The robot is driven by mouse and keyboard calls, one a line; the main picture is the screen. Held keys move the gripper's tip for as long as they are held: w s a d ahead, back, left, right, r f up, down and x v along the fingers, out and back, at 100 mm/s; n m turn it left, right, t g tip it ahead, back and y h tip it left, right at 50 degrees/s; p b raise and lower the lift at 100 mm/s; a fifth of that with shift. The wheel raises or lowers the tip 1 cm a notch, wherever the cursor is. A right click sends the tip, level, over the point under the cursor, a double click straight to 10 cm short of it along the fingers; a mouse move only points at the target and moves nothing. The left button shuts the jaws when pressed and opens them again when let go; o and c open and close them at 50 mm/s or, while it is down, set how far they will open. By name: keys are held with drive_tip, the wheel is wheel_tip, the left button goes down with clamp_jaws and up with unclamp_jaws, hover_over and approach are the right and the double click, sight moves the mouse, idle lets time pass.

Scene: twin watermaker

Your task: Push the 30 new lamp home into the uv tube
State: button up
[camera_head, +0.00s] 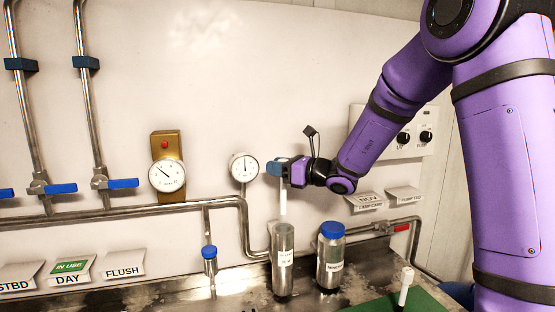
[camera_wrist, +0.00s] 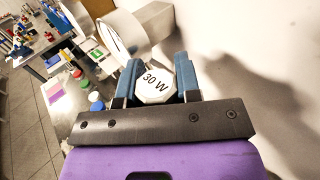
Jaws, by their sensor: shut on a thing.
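The 30 lamp is a slim white rod (camera_head: 283,206) with a white end cap marked "30 W" (camera_wrist: 155,84). My gripper (camera_head: 279,168) is shut on its cap, with one blue finger on each side in the wrist view (camera_wrist: 158,75). The lamp hangs upright, and its lower end meets the open top of the uv tube, a steel cylinder (camera_head: 283,272) with a white label. A long part of the white rod shows above the tube's rim. I cannot tell how far its lower end is inside.
A steel canister with a blue cap (camera_head: 331,258) stands just right of the tube. A white rod-like piece (camera_head: 404,287) stands on a green mat (camera_head: 432,304). A round gauge (camera_head: 244,167) and pipes (camera_head: 130,215) are close behind and left. A switch panel (camera_head: 415,140) is on the wall.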

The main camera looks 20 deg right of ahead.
sight(278, 223)
drive_tip(key=shift+f, duration=6.85)
idle(0.5)
drive_tip(key=o, duration=0.9)
